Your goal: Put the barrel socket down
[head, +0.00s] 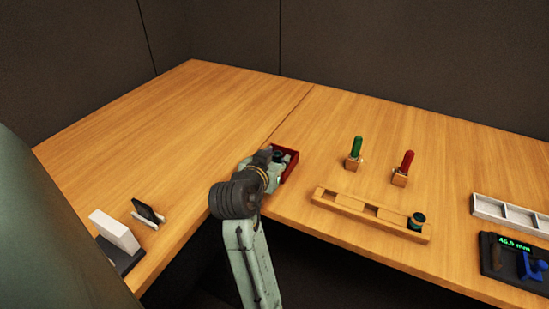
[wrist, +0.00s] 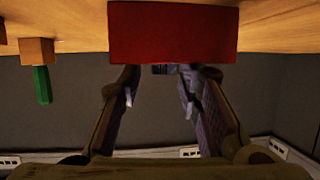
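My gripper (head: 276,156) is at the red tray (head: 291,166), near the seam of the two table tops. In the wrist view the two fingers (wrist: 160,78) stand apart and reach to the red tray (wrist: 172,35), whose wall hides their tips. A small dark piece (wrist: 161,69) shows between the tips; I cannot tell whether it is the barrel socket or whether the fingers touch it. A dark round piece with a teal band (head: 417,220) sits in the right end of the wooden rack (head: 345,207); I cannot tell whether that is the barrel socket.
A green-handled tool (head: 356,147) and a red-handled tool (head: 404,162) stand in wooden blocks right of the tray. A white divided tray (head: 509,212) and a gauge reading 46.5 mm (head: 516,258) are at far right. The left table top (head: 180,130) is mostly clear.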

